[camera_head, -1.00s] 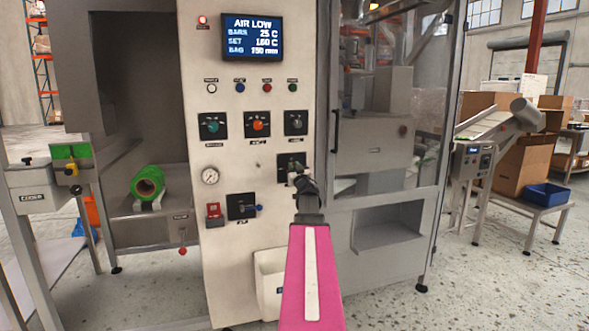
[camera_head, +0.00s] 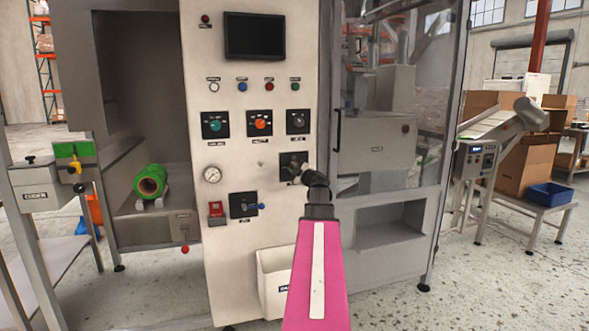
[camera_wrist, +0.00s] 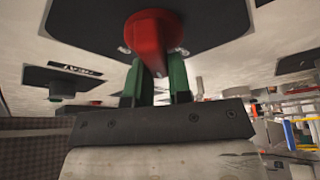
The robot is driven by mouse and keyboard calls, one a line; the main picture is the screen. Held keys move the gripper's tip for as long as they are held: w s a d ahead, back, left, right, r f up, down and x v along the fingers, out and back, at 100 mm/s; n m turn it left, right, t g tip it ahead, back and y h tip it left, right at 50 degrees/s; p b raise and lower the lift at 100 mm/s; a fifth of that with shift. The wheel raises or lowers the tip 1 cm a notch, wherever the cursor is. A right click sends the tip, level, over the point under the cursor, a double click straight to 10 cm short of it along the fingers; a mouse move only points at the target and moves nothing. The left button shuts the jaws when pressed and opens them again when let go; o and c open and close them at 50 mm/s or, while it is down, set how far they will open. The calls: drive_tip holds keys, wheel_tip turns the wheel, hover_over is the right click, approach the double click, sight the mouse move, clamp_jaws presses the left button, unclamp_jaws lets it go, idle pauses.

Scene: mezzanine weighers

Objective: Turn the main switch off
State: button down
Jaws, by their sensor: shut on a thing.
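The main switch, a red rotary knob (camera_wrist: 148,38) on a black plate, fills the top middle of the wrist view. In the head view its black plate (camera_head: 290,158) sits on the machine's white front panel, with the knob mostly hidden by my arm. My gripper (camera_wrist: 157,80) is shut on the knob's handle, one green finger on each side. In the head view my gripper (camera_head: 301,174) is at the lower part of that plate. The display (camera_head: 254,36) above is dark and blank. The knob's position marks are too unclear to read.
Other selector knobs (camera_head: 260,123) sit above on the panel. A gauge (camera_head: 212,174), a red device (camera_head: 216,210) and a lever on a black plate (camera_head: 243,205) are to the left. A white bin (camera_head: 270,280) hangs below. A glazed door (camera_head: 385,100) is at the right.

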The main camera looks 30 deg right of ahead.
drive_tip(key=n, duration=0.2)
drive_tip(key=n+g, duration=0.1)
drive_tip(key=n, duration=0.1)
drive_tip(key=n+g, duration=0.1)
drive_tip(key=n, duration=0.1)
drive_tip(key=shift+a+f+y, duration=0.15)
drive_tip(key=shift+f+y, duration=0.15)
drive_tip(key=shift+f, duration=0.1)
drive_tip(key=shift+n, duration=0.3)
drive_tip(key=c, duration=1)
unclamp_jaws()
drive_tip(key=shift+c, duration=0.2)
drive_tip(key=s+d, duration=0.1)
drive_tip(key=s, duration=0.9)
drive_tip(key=shift+s+d, duration=0.3)
drive_tip(key=shift+d, duration=0.05)
